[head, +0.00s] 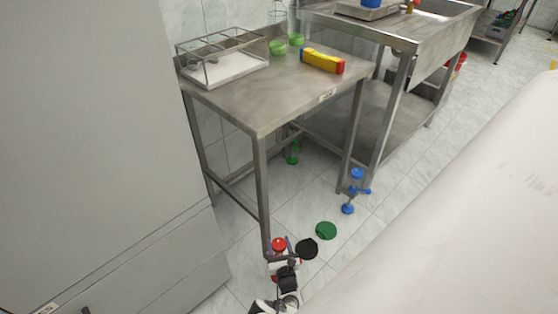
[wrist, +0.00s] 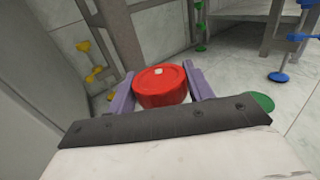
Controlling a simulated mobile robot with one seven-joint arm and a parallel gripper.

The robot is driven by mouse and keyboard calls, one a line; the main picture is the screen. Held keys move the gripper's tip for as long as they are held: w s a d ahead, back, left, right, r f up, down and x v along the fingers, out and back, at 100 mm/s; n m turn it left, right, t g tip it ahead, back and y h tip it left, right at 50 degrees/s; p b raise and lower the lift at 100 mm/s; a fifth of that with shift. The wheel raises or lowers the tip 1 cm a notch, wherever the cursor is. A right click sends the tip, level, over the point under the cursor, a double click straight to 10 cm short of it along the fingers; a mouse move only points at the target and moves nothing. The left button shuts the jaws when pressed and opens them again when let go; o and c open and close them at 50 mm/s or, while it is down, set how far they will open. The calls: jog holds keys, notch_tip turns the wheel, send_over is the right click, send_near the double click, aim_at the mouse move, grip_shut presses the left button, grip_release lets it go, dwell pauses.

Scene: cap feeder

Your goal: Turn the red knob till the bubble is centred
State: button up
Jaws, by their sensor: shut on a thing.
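The red knob (head: 278,243) is at the foot of the table's near leg, low by the floor. In the wrist view the knob (wrist: 161,87) is a round red disc with a small pale mark on top. My gripper (wrist: 161,92) has its two purple fingers on either side of the knob, shut on it. In the head view my gripper (head: 284,262) is partly hidden by my arm. A yellow bar with red and blue ends (head: 322,60), perhaps the level, lies on the steel table (head: 270,98). No bubble can be made out.
Yellow (wrist: 83,46), green (head: 292,160) and blue (head: 357,173) knobs are at other legs. A green disc (head: 326,230) lies on the floor. A large grey cabinet (head: 90,130) is close on the left.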

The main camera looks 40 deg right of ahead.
jog(key=n+t+y+b, duration=0.1)
jog(key=n+y+b, duration=0.1)
jog(key=y, duration=0.1)
jog(key=n+t+y+b, duration=0.1)
jog(key=n+y+b, duration=0.1)
jog(key=y, duration=0.2)
jog(key=shift+w+d+f+n, duration=0.1)
jog(key=shift+d+f+n, duration=0.1)
jog(key=shift+n, duration=0.1)
jog(key=n+y+b, duration=0.2)
jog(key=y+b, duration=0.1)
jog(key=n+y+b, duration=0.2)
jog(key=y+b, duration=0.1)
jog(key=y, duration=0.1)
jog(key=shift+f+n+g, duration=0.15)
jog(key=shift+n+g, duration=0.15)
jog(key=n+g+y+b, duration=0.1)
jog(key=n+y+b, duration=0.1)
jog(key=y+b, duration=0.1)
jog(key=n+g+y+b, duration=0.2)
jog(key=y+b, duration=0.1)
jog(key=b, duration=0.3)
jog(key=shift+a, duration=0.1)
jog(key=n+g+y+b, duration=0.1)
jog(key=g+y+b, duration=0.1)
jog(key=shift+w+r+n+b, duration=0.1)
jog(key=shift+r+n+b, duration=0.2)
jog(key=shift+n, duration=0.1)
jog(key=shift+a+r, duration=0.1)
jog(key=shift+r, duration=0.05)
